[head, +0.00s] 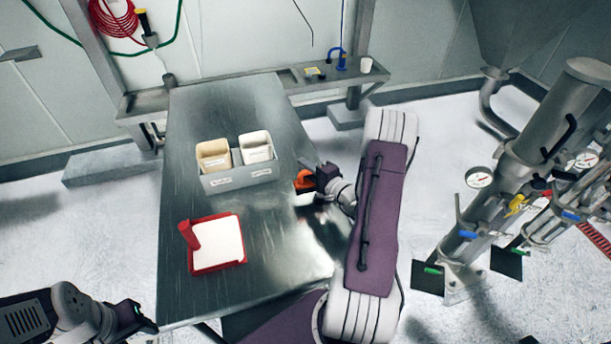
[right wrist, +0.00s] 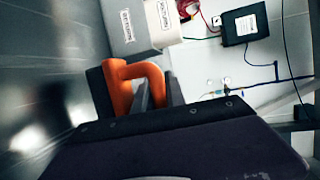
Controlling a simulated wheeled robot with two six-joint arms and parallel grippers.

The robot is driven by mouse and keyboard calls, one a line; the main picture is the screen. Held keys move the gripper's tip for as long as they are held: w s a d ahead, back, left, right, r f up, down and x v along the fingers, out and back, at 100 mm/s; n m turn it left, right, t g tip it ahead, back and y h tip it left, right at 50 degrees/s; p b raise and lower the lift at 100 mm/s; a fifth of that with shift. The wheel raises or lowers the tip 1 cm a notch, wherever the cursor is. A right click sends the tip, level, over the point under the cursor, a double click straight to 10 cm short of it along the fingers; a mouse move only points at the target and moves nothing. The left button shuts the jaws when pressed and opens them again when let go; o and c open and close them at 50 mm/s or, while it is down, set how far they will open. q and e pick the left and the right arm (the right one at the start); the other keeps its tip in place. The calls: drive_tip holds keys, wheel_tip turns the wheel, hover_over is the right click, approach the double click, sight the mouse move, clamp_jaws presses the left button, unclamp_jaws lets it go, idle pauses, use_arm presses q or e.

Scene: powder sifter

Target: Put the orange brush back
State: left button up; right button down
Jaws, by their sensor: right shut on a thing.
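The orange brush (head: 304,181) is at the right part of the metal table (head: 268,112), at my right gripper (head: 322,180). In the right wrist view the orange brush handle (right wrist: 122,90) sits between the dark fingers of my right gripper (right wrist: 145,98), which is shut on it. The brush's lower end is hidden in both views. I cannot tell whether it touches the table. My left gripper (head: 136,316) is low at the left, off the table's front left corner, and holds nothing that I can see. Its fingers are too dark to read.
A grey holder (head: 236,180) with two labelled containers stands mid-table, left of the brush. A red tray (head: 217,267) with a white surface lies nearer, at the left. The table between tray and right arm is clear. Steel machinery (head: 540,150) stands at the right.

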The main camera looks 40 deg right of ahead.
wheel_tip(320, 180, down, 3)
drive_tip(key=shift+f, duration=0.6)
drive_tip(key=shift+f, duration=0.1)
drive_tip(key=c, duration=1.4)
unclamp_jaws()
